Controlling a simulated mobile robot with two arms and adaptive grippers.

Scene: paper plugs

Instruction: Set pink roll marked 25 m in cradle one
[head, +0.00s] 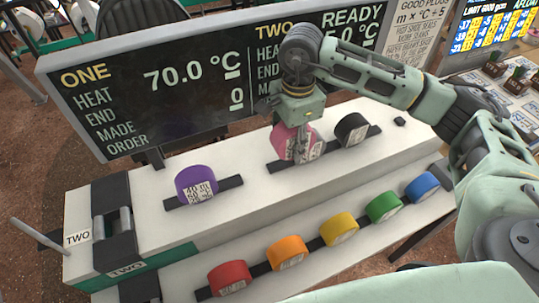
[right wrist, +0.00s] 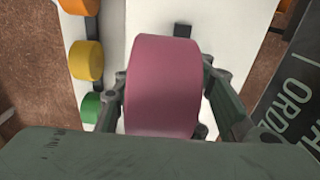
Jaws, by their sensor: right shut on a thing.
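The pink roll (head: 283,138) is in my right gripper (head: 302,150), over a black strip on the white upper step. Its white label is partly covered by a finger, and I cannot read it. In the right wrist view the pink roll (right wrist: 163,82) fills the middle, with the fingers of my right gripper (right wrist: 165,100) shut on its two sides. I cannot tell whether the roll still touches the strip. A cradle marked one is not identifiable; a holder marked TWO (head: 112,215) stands at the left end. My left gripper is not in view.
A black roll (head: 351,130) sits close right of the pink one, a purple roll (head: 196,184) to the left. Red (head: 230,279), orange, yellow, green and blue rolls line the lower step. A display board (head: 130,100) stands behind, reading ONE and TWO.

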